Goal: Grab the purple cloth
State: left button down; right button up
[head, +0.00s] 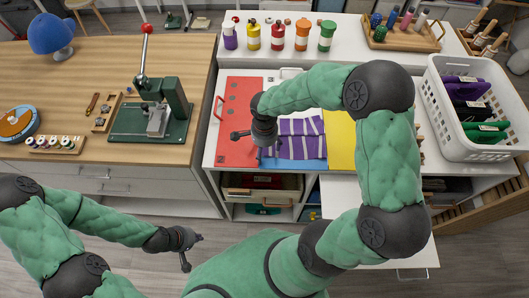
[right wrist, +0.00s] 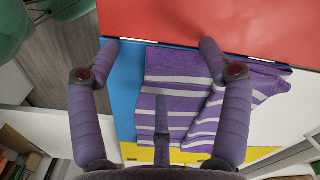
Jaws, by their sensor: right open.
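The purple cloth (head: 303,146) has white stripes and lies loosely folded on the coloured panels of the white counter. My right gripper (head: 246,145) is open and empty, at the cloth's left side in the head view. In the right wrist view the open fingers (right wrist: 160,55) point toward the cloth: the left fingertip is off it, the right one overlaps it. I cannot tell whether they touch it. My left gripper (head: 192,250) is open and empty, low in front of the wooden-topped cabinet.
Red (head: 239,118), blue and yellow (head: 340,135) panels cover the counter. A white basket (head: 438,115) with dark and green cloths stands at right. Coloured bottles (head: 277,37) stand behind. A green press (head: 155,115) stands on the wooden worktop at left.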

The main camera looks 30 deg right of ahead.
jog(key=shift+f+b, duration=0.5)
jog(key=shift+s+r, duration=0.1)
jog(key=c, duration=0.7)
jog(key=shift+s+a+f, duration=0.1)
jog(key=shift+s+f, duration=0.1)
jog(key=shift+f, duration=0.05)
grip_shut()
notch_tip(320, 180, up, 12)
jog(key=p, duration=0.7)
jog(key=shift+w+r+p, duration=0.25)
jog(key=shift+p, duration=0.15)
notch_tip(320, 180, up, 27)
jog(key=p, duration=1.7)
